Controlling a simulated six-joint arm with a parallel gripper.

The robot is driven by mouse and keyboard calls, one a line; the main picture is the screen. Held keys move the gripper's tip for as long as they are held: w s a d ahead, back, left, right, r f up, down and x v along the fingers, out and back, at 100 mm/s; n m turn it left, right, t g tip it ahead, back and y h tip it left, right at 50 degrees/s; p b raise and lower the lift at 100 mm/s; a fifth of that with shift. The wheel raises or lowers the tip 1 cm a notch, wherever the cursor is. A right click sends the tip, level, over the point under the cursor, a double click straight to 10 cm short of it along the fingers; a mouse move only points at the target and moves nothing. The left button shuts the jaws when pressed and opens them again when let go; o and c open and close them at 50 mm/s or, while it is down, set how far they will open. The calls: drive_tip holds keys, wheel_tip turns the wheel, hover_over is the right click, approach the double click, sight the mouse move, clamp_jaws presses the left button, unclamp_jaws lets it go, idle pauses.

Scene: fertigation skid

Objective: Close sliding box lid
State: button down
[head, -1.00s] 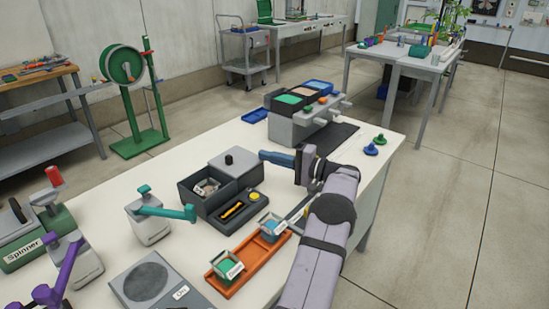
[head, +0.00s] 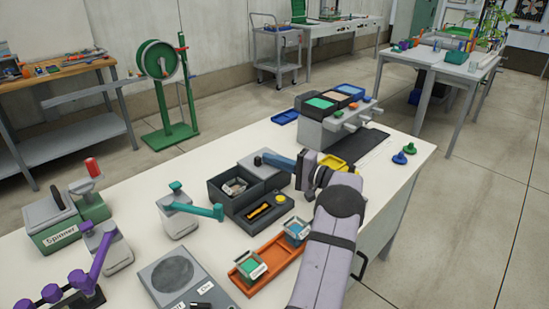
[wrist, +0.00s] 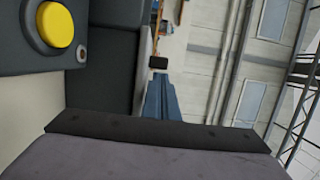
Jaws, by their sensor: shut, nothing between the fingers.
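The sliding box (head: 222,200) is dark grey and stands on the white table. Its near-left half is open, with small parts inside. The lighter grey lid (head: 274,173) covers the far part and carries a black knob (head: 257,161). My gripper (head: 268,157), with blue fingers, is shut and empty. Its tips are at the right side of the knob in the head view; I cannot tell whether they touch. In the wrist view the blue fingers (wrist: 160,100) point up at the black knob (wrist: 158,62).
A dark panel with a yellow button (head: 279,197) adjoins the box in front. An orange tray (head: 265,262) with small labelled bins lies nearer. A teal-handled device (head: 178,215) stands left. A grey dispenser rack (head: 335,128) stands behind my gripper.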

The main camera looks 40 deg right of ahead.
sight(251, 172)
drive_tip(key=shift+a, duration=0.1)
idle(0.3)
drive_tip(key=a+b, duration=0.4)
drive_tip(key=a, duration=0.9)
drive_tip(key=shift+b, duration=0.35)
drive_tip(key=shift+a+f, duration=0.1)
drive_tip(key=shift+a, duration=0.05)
drive_tip(key=d+b, duration=0.1)
drive_tip(key=d, duration=0.3)
drive_tip(key=shift+d+f+b, duration=0.1)
drive_tip(key=shift+d+b, duration=0.2)
drive_tip(key=shift+d, duration=0.1)
drive_tip(key=v, duration=1)
drive_tip(key=shift+a+b, duration=0.1)
drive_tip(key=shift+b, duration=0.25)
drive_tip(key=shift+r, duration=0.3)
